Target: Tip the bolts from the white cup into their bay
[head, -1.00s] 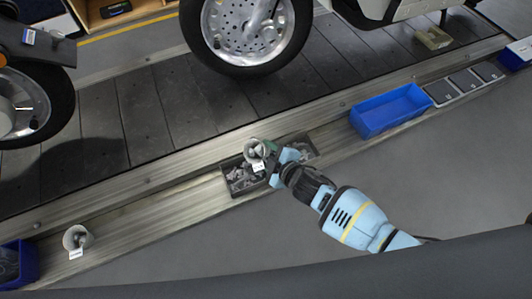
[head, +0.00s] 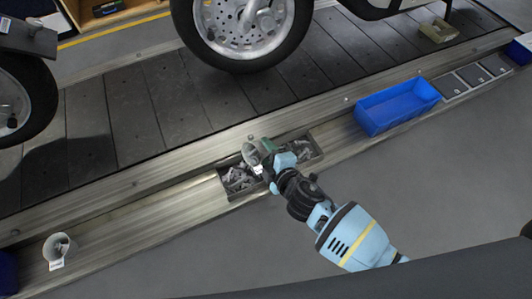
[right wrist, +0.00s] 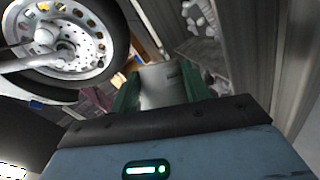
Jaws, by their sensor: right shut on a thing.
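My right gripper (head: 264,156) is shut on a white cup (head: 252,154) with a small white label. It holds the cup over the dark parts tray in the conveyor's side rail. The cup appears tilted toward the left; its contents cannot be made out. In the right wrist view the cup (right wrist: 163,86) sits between the green fingers. The tray's left bay (head: 224,189) holds grey metal pieces, and its right bay (head: 318,150) also holds grey pieces, partly hidden by the gripper. My left gripper is out of view.
A second white labelled cup (head: 58,247) with something inside stands on the rail at the lower left. Wheeled vehicles (head: 243,30) stand on the slats (head: 120,122) beyond.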

